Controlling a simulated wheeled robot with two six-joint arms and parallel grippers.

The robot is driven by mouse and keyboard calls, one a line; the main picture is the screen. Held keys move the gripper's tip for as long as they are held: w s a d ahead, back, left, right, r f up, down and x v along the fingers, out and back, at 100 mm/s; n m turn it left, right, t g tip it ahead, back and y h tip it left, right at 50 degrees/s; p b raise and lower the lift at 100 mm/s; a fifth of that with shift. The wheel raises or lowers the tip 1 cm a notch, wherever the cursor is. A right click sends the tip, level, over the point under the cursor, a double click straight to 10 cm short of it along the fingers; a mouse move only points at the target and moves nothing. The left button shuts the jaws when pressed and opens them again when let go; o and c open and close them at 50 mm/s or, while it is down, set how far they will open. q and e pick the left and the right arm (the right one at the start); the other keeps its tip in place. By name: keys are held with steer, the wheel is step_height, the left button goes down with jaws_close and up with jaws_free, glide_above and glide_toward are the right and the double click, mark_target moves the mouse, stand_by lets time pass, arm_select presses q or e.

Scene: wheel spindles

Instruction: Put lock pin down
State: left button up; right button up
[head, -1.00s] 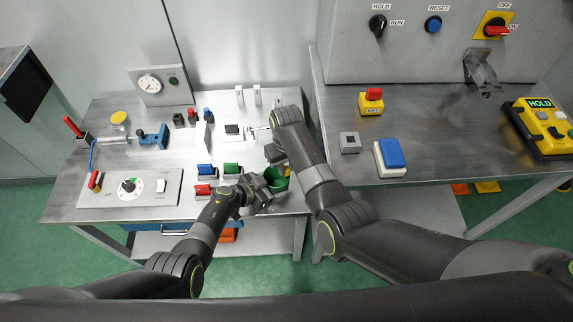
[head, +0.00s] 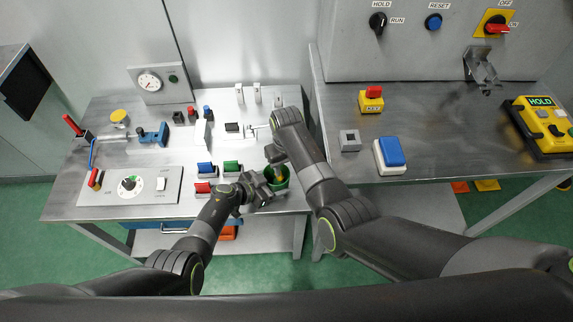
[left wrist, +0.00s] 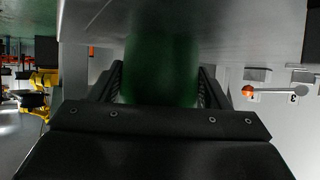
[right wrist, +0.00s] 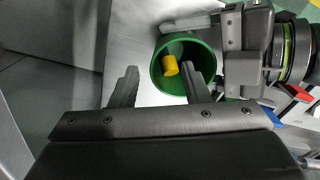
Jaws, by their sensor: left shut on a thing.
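A green cup (head: 283,187) is at the front right of the left bench. My left gripper (head: 262,192) is shut on it; the left wrist view shows the green cup wall (left wrist: 160,72) between the fingers. A short yellow cylinder, seemingly the lock pin (right wrist: 170,65), lies tilted inside the cup (right wrist: 157,82), and it also shows in the head view (head: 279,178). My right gripper (right wrist: 158,70) is open above the cup, its fingers apart and not touching the yellow piece. In the head view the right forearm partly hides that gripper (head: 274,155).
Small blue (head: 206,169), green (head: 232,168) and red (head: 203,188) blocks stand left of the cup. A dial panel (head: 130,187) lies at the front left. The right bench (head: 440,160) holds a yellow key switch (head: 371,103), a grey block and a blue button.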

step_height(320, 180, up, 13)
stand_by(0.7)
arm_select(q)
steer(key=o, duration=0.9)
steer(key=shift+c, duration=0.2)
steer(key=shift+s+a, duration=0.1)
steer(key=shift+a, duration=0.05)
